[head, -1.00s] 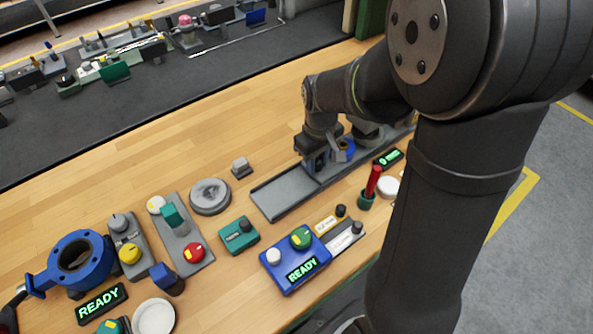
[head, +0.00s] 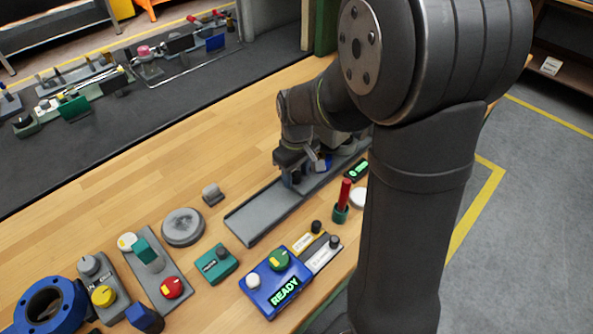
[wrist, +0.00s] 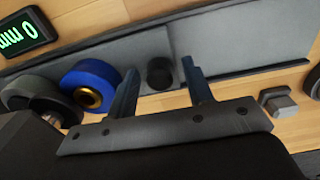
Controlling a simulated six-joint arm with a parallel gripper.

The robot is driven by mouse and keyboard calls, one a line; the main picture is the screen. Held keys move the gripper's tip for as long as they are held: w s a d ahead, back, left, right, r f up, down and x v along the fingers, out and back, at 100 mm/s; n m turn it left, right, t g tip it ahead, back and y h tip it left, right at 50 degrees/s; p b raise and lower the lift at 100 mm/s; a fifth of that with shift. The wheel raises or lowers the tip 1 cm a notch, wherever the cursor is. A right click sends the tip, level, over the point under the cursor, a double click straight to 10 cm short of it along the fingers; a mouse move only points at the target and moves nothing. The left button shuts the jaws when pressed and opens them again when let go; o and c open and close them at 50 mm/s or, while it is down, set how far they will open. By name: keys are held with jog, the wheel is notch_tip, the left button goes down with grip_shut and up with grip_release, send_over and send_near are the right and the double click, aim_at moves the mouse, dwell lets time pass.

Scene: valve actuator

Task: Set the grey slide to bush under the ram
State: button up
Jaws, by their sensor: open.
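The grey slide (wrist: 108,52) lies in a long grey track (wrist: 235,40), which also shows in the head view (head: 262,208). A black round knob (wrist: 160,73) stands on the slide. In the wrist view my gripper (wrist: 160,88) is open, with one finger on each side of the knob; I cannot tell whether either touches it. A blue ring with a brass-coloured bush (wrist: 88,97) sits left of the fingers, and it shows as a small blue patch in the head view (head: 321,163). The ram is not clearly visible; my arm covers that end of the track.
A lit display (wrist: 18,36) reads 0 mm beside the track. A green cup with a red stick (head: 342,200) and a blue READY box (head: 275,290) stand at the near side. A small grey block (head: 212,194) and a round grey disc (head: 183,227) lie left of the track.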

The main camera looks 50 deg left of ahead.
notch_tip(320, 180, up, 17)
jog(key=shift+r, duration=0.2)
dwell(0.3)
